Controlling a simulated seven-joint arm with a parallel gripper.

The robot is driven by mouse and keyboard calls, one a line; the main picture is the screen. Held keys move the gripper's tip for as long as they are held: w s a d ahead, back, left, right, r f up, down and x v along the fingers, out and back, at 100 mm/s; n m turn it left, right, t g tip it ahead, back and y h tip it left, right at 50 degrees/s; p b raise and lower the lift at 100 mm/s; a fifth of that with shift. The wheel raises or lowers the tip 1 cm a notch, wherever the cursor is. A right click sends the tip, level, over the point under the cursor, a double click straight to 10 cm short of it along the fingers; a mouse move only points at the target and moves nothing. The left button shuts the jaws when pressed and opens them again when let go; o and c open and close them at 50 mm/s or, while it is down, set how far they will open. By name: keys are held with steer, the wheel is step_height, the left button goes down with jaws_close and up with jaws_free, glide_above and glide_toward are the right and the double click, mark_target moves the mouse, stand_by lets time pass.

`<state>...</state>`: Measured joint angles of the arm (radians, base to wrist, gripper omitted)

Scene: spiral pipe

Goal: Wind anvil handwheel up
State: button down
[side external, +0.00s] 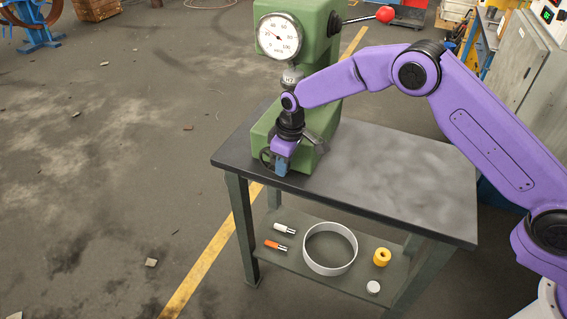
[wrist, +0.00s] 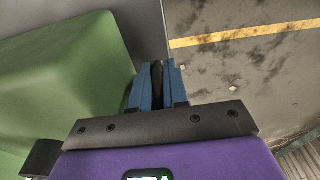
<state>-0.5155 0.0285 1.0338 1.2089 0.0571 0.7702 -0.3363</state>
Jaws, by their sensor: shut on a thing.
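The green hardness tester (side external: 325,45) stands on the dark-topped table, with a round gauge (side external: 279,37) on its head. The dark handwheel (side external: 265,158) is low at the tester's front; only part of its rim shows left of my gripper. My gripper (side external: 281,169) points down at the wheel with its blue fingers shut on the rim. In the wrist view the blue fingers (wrist: 157,78) close on a dark strip, the handwheel's rim, beside the green body (wrist: 60,80). My wrist hides the anvil and much of the wheel.
The bare table top (side external: 400,170) is clear to the right of the tester. A lower shelf (side external: 300,262) holds a pale ring (side external: 330,270), a yellow spool (side external: 382,257) and small parts. A red-knobbed lever (side external: 385,14) sticks out from the tester's head.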

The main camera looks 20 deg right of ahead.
steer(key=c, duration=1.2)
jaws_free()
steer(key=shift+r, duration=0.15)
steer(key=r, duration=0.7)
steer(key=s+d+r, duration=0.1)
steer(key=r, duration=0.3)
steer(key=shift+d+r, duration=0.1)
steer(key=shift+r, duration=0.25)
